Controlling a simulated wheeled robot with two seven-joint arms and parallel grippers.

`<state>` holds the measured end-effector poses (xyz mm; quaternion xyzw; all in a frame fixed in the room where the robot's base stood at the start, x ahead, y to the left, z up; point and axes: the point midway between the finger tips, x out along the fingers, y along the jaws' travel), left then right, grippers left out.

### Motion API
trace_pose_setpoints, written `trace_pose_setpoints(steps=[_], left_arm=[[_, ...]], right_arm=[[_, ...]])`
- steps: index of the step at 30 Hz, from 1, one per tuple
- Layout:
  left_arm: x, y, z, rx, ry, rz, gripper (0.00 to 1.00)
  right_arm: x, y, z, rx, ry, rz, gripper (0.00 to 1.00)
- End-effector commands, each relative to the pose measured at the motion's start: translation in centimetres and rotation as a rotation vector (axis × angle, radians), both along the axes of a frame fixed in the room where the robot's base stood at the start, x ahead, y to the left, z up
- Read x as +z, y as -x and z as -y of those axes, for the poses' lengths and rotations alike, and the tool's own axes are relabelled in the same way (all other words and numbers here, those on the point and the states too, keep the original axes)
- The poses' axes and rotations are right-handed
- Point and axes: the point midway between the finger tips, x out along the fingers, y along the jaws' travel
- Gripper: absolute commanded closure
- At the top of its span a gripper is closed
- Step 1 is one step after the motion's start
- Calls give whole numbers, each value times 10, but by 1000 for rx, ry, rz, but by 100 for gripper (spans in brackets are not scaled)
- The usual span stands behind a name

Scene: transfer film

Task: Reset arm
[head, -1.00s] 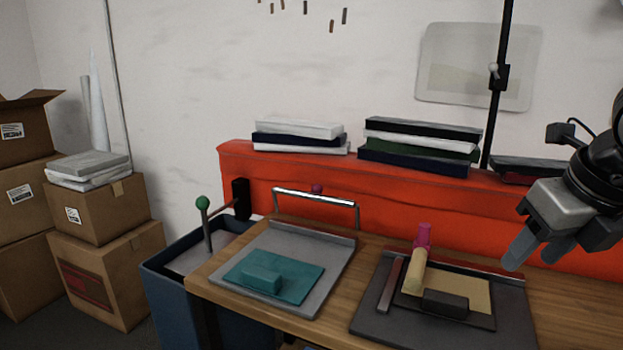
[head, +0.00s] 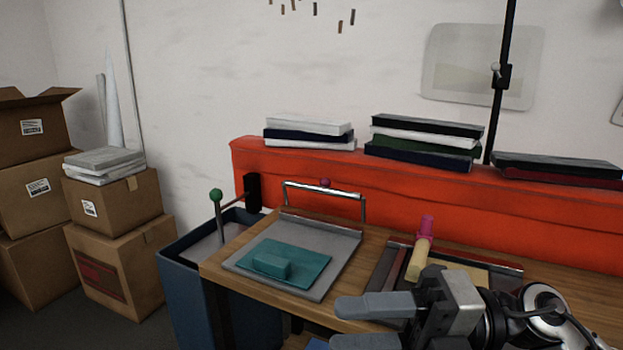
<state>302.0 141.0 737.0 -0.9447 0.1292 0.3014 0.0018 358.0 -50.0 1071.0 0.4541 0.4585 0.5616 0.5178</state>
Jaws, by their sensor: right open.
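My right gripper (head: 362,322) is in the lower right of the head view, pointing left. Its two grey fingers are apart, with nothing seen between them. It is in front of the dark tray (head: 387,275) on the wooden table and hides much of it. A cream roller-like tool with a pink end (head: 420,255) stands out above the gripper on that tray. A grey tray (head: 345,246) with a teal sheet and teal block (head: 272,264) lies to the left on the table. My left gripper is not in view.
The wooden table (head: 255,287) has a blue bin (head: 188,290) at its left. A red covered ledge (head: 390,208) behind it bears stacks of books (head: 425,140). Cardboard boxes (head: 118,255) stand at the far left. A black pole (head: 505,50) rises behind the ledge.

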Motion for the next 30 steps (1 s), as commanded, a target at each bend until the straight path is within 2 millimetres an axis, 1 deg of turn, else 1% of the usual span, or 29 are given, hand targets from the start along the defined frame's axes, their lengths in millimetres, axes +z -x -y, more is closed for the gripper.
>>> trace_pose_setpoints(steps=[1, 2, 3, 5, 6, 8, 9, 11, 12, 13, 14, 15, 18, 21, 24, 27, 30], left_arm=[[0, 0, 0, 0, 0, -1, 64], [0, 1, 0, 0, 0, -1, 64], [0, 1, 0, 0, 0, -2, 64], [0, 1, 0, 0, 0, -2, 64], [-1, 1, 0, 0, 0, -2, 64], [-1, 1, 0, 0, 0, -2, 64], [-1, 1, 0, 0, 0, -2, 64], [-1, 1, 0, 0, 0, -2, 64], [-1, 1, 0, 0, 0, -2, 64], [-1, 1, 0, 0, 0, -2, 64], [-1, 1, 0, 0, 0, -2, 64], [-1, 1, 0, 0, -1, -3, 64], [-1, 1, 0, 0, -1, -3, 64], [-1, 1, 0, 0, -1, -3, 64], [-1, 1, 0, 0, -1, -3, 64], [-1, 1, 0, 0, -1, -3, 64], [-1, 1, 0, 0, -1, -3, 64]], right_arm=[[2, -4, -3, -64, -177, -131, 53], [3, -11, -1, -115, -275, -208, 53], [0, -21, 5, -196, -398, -319, 53], [-15, -39, 19, -338, -557, -497, 53], [-34, -51, 30, -444, -644, -627, 53], [-72, -62, 49, -614, -748, -830, 53], [-101, -65, 60, -719, -791, -957, 53], [-145, -61, 74, -863, -830, -1131, 53], [-174, -54, 81, -949, -841, -1242, 53], [-194, -47, 85, -1010, -843, -1321, 53], [-214, -39, 88, -1066, -841, -1396, 53], [-238, -26, 91, -1134, -834, -1492, 53], [-286, 7, 94, -1265, -801, -1692, 53], [-315, 34, 93, -1346, -764, -1830, 53], [-330, 51, 92, -1387, -739, -1905, 53], [-335, 57, 91, -1399, -729, -1933, 53], [-335, 57, 91, -1400, -728, -1934, 53]])
